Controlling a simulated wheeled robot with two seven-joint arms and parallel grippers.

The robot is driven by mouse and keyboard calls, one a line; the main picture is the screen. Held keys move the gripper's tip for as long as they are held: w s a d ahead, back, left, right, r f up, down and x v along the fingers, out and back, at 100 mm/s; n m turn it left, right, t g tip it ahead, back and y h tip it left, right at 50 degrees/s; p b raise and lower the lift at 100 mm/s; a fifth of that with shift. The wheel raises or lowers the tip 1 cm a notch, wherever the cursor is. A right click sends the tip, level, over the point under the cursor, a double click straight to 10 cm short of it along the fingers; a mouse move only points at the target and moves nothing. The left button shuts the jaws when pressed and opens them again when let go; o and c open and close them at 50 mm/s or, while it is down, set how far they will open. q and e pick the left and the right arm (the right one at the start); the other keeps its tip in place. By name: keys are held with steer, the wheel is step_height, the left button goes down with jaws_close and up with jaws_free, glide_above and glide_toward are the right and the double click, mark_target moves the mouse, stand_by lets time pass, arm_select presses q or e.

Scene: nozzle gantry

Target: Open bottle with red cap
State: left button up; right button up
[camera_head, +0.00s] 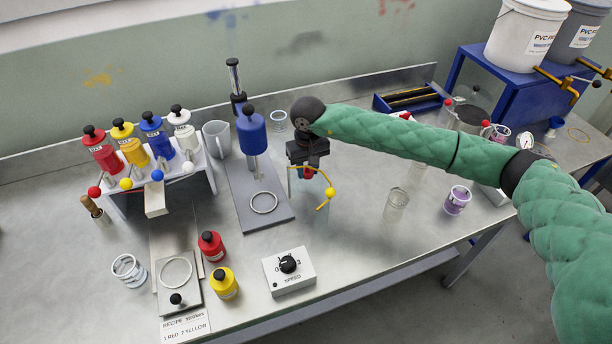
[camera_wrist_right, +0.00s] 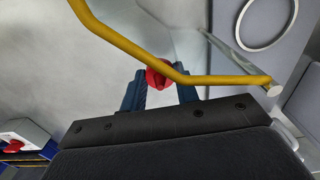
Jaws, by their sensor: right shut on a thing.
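My right gripper (camera_head: 309,171) is near the middle of the bench, pointing down. In the right wrist view its two blue fingers (camera_wrist_right: 160,88) are shut on a small red cap (camera_wrist_right: 158,73). A bit of red also shows at the fingertips in the head view. A faint see-through shape is below the gripper; its outline is unclear, and I cannot tell whether the cap sits on a bottle. A bent yellow bar (camera_wrist_right: 130,47) crosses in front of the fingers. In the head view it shows beside the gripper with a yellow ball (camera_head: 330,192). My left gripper is not in view.
A blue-topped press (camera_head: 252,131) on a grey base stands left of the gripper. Several coloured pump bottles are in a rack further left. A white speed dial box (camera_head: 289,271) is in front. A clear beaker (camera_head: 396,204) and purple-labelled jar (camera_head: 457,200) stand to the right.

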steer(key=shift+w+a+f, duration=0.15)
steer(key=shift+a+f, duration=0.1)
step_height(320, 180, down, 3)
steer(key=shift+r+p, duration=0.1)
steer(key=shift+p, duration=0.35)
steer(key=shift+f, duration=0.45)
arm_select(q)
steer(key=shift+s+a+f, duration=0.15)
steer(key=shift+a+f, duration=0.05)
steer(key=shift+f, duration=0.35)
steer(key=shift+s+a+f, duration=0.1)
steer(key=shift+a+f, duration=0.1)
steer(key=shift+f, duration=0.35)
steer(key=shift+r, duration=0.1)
arm_select(e)
steer(key=shift+f, duration=0.1)
